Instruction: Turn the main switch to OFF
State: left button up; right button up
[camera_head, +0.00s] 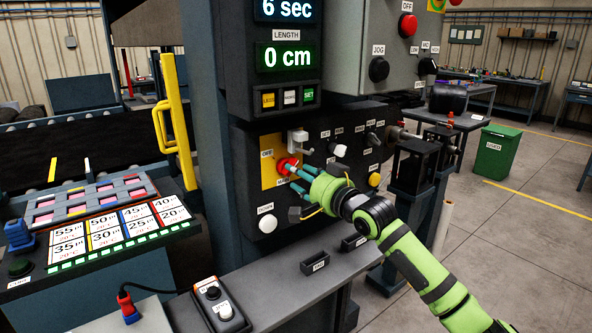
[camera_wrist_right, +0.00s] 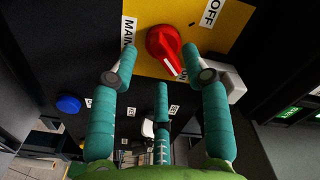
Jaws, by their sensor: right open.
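The main switch is a red rotary knob (camera_wrist_right: 164,45) on a yellow plate (camera_wrist_right: 225,30) marked MAIN, OFF and ON. The knob's white mark points toward the partly covered ON label in the right wrist view. In the head view the red knob (camera_head: 287,165) sits at the left of the dark control panel. My right gripper (camera_head: 296,178) is open right at the knob, with teal fingers reaching toward it. In the right wrist view the fingertips (camera_wrist_right: 158,68) are on either side of the knob's lower part; I cannot tell whether they touch it. My left gripper is out of view.
A white button (camera_head: 267,223), a yellow button (camera_head: 374,180) and several black knobs share the panel. A grey ledge (camera_head: 280,275) runs below. A green bin (camera_head: 495,150) stands on open floor at right.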

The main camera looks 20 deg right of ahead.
jog(key=shift+x, duration=1.05)
grip_shut()
jog(key=shift+n, duration=0.4)
jog(key=n+p, duration=0.2)
jog(key=n, duration=0.3)
jog(key=n+p, duration=0.2)
jog(key=n, duration=0.4)
jog(key=n+p, duration=0.2)
jog(key=n, duration=0.4)
jog(key=shift+r, duration=0.4)
